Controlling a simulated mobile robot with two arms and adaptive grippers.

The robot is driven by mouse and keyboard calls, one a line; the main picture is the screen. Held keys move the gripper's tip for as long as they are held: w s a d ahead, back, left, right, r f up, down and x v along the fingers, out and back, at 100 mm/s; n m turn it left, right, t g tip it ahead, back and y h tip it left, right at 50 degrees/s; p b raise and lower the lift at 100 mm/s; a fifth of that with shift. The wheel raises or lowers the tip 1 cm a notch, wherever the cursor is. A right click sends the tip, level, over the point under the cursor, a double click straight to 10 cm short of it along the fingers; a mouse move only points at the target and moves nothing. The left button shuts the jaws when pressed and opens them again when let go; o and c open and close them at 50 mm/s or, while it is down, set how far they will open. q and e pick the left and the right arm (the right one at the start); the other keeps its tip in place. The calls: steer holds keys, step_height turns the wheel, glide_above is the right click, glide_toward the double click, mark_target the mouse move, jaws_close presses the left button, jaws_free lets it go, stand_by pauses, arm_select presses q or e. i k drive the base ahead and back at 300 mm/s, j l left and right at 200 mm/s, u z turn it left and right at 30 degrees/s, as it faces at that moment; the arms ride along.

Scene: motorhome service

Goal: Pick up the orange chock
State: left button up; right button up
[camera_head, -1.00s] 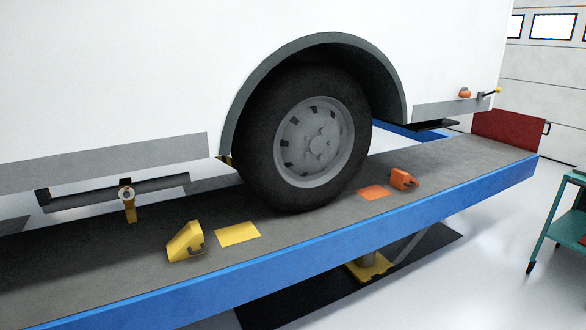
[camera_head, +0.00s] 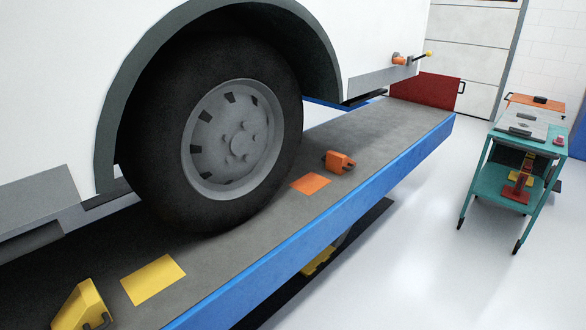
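The orange chock (camera_head: 341,162) sits on the grey top of the blue-edged lift runway (camera_head: 377,136), to the right of the vehicle's wheel (camera_head: 232,140). It is apart from the tyre and close to the runway's blue outer edge. A flat orange patch (camera_head: 311,183) lies on the runway just in front of it. A yellow chock (camera_head: 82,305) stands at the lower left, partly cut off by the frame, beside a flat yellow patch (camera_head: 153,279). Neither of my grippers shows in the head view.
A teal trolley (camera_head: 492,182) with tools on it stands on the floor at the right. A red box-like object (camera_head: 424,88) is past the far end of the runway. The white vehicle body overhangs the runway. The pale floor between runway and trolley is clear.

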mark_target(338, 163)
steer(key=i+j+z, duration=0.4)
steer(key=i+l+u, duration=0.2)
steer(key=u, duration=0.25)
steer(key=i+l+u, duration=0.45)
steer(key=k+j, duration=0.1)
